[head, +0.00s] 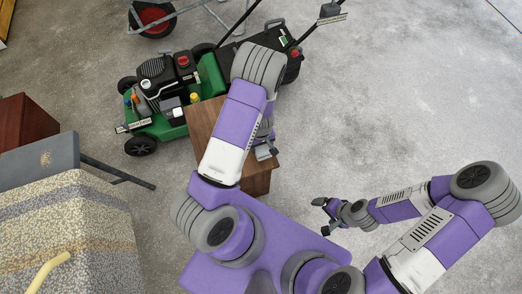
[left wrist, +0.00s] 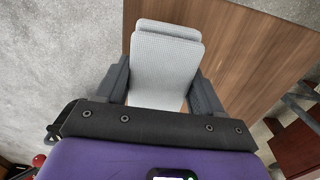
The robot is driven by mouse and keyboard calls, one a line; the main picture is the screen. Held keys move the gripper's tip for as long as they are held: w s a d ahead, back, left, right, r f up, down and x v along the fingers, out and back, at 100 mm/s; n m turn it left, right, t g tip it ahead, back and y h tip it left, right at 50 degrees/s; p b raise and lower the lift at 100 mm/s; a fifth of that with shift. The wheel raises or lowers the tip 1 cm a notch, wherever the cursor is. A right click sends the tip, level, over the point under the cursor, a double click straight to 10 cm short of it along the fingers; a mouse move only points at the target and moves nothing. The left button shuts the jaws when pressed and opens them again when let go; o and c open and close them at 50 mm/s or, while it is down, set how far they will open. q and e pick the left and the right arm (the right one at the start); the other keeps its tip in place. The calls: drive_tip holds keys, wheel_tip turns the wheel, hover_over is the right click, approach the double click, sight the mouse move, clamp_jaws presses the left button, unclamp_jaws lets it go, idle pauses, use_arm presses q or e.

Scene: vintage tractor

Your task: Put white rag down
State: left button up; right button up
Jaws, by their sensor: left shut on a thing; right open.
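The white rag (left wrist: 165,68) is a folded, pale textured cloth between the fingers of my left gripper (left wrist: 165,88) in the left wrist view. The gripper is shut on it. The rag is over the brown wooden top (left wrist: 235,50), and I cannot tell whether it touches the wood. In the head view my left gripper (head: 266,151) is at the right side of the wooden furniture (head: 204,122), partly behind my own arm. I cannot make out the rag clearly there. My right gripper (head: 325,208) is open and empty, above the floor to the right.
A green lawn mower (head: 165,95) stands just behind the wooden furniture, with its dark handle reaching up right. A speckled block (head: 70,225) and a dark red box (head: 25,122) are at the left. The concrete floor (head: 420,90) at the right is clear.

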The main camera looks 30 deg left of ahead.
sight(261, 149)
use_arm(q)
drive_tip(key=shift+f+b, duration=0.7)
drive_tip(key=shift+f, duration=1.15)
drive_tip(key=shift+f, duration=0.2)
drive_tip(key=o, duration=1.1)
drive_tip(key=shift+r, duration=0.1)
